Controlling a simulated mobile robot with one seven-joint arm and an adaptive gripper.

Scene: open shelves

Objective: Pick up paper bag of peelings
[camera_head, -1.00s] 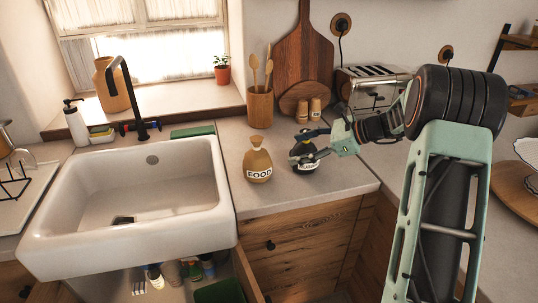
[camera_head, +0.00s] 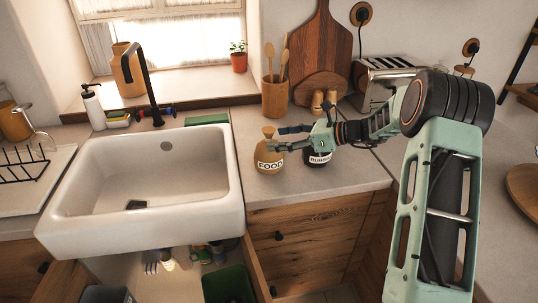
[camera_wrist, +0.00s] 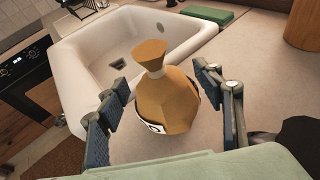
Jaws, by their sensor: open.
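The paper bag of peelings (camera_head: 267,155) is a tan tied bag with a "FOOD" label. It stands upright on the counter just right of the sink. My gripper (camera_head: 283,139) is open at the bag's right side. In the wrist view the bag (camera_wrist: 163,92) stands between the two spread fingers of my gripper (camera_wrist: 166,108), and I see a gap at the left finger.
A dark labelled container (camera_head: 319,158) stands right of the bag, partly behind my gripper. The white sink (camera_head: 232,207) is at the left. A wooden utensil pot (camera_head: 275,98), cutting board (camera_head: 323,50) and toaster (camera_head: 371,82) stand behind. The counter front (camera_head: 325,186) is clear.

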